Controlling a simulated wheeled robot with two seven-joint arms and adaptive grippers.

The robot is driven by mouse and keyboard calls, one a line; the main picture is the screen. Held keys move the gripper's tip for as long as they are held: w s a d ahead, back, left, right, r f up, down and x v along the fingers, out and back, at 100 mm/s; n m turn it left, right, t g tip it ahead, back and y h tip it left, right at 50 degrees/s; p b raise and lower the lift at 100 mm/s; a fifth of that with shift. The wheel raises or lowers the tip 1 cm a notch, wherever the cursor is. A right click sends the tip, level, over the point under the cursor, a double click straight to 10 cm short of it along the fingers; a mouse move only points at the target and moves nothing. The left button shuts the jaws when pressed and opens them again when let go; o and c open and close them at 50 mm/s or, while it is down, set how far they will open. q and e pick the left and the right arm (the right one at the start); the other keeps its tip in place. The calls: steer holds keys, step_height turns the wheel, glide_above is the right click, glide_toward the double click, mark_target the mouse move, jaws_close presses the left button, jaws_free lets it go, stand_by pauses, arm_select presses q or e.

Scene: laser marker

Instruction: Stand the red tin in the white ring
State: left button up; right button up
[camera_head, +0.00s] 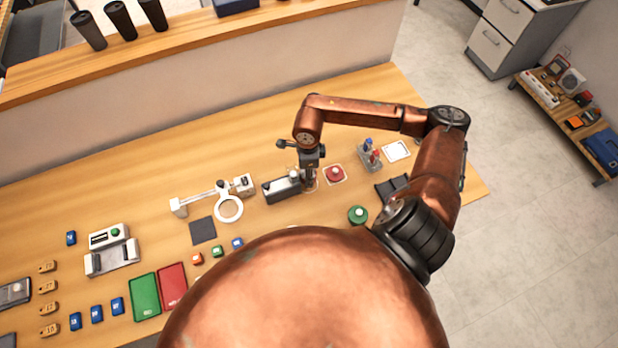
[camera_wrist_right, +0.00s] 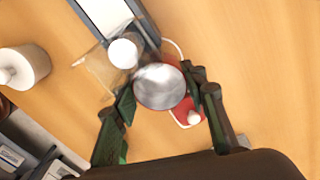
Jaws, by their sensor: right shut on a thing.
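My right gripper (camera_head: 309,178) is low over the bench, beside a dark grey device. In the right wrist view my right gripper (camera_wrist_right: 160,100) is shut around a round thing with a silvery top (camera_wrist_right: 160,86). My left gripper is not in view.
The dark grey device (camera_head: 284,188) is close on the gripper's left. A green round thing (camera_head: 357,214), a holder with red and blue items (camera_head: 370,154) and a white square (camera_head: 397,151) are to the right. A dark square (camera_head: 203,231) lies near the ring.

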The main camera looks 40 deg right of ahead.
step_height(320, 180, down, 4)
steer(key=shift+f, duration=0.1)
stand_by(0.4)
steer(key=shift+f, duration=0.2)
steer(key=o, duration=1.4)
steer(key=shift+c, duration=0.2)
steer(key=shift+r, duration=0.1)
steer(key=shift+r+p, duration=0.25)
steer(key=shift+p, duration=0.05)
step_height(320, 180, up, 12)
steer(key=b, duration=0.1)
steer(key=shift+b, duration=0.35)
